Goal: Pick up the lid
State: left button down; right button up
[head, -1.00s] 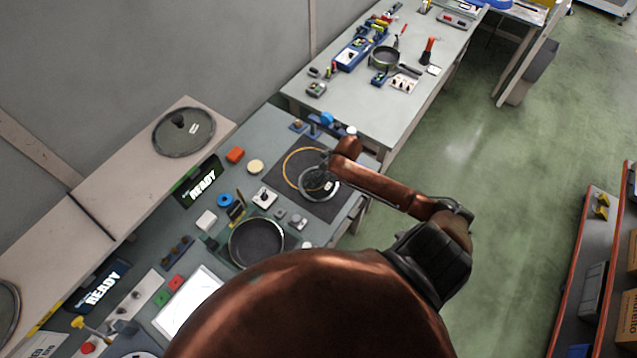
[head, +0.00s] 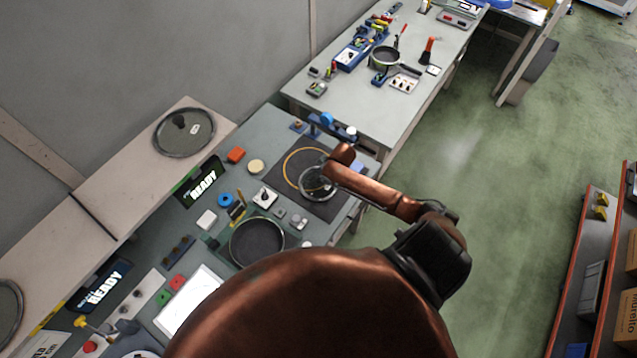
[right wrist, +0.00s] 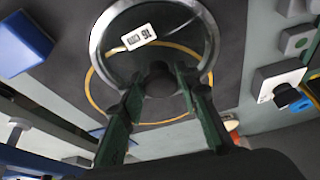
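The lid (head: 304,190) is a round clear disc with a metal rim and dark knob. It lies on the dark mat, overlapping the yellow ring and off its centre. In the right wrist view the lid (right wrist: 101,40) fills the top middle, with a white label and its knob (right wrist: 160,82) below. My right gripper (right wrist: 163,88) is over the lid, its two green fingers apart, one on each side of the knob. I cannot tell whether they touch it. In the head view my right arm partly hides the lid. My left gripper is not in view.
An empty dark pan (head: 257,242) sits on the bench left of the mat. Another lid (head: 184,132) lies on the raised ledge. A blue fixture (head: 327,120) stands behind the mat. A second table (head: 330,98) with tools is farther back. Open floor lies to the right.

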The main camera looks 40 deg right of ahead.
grip_shut()
jog(key=shift+r, duration=0.1)
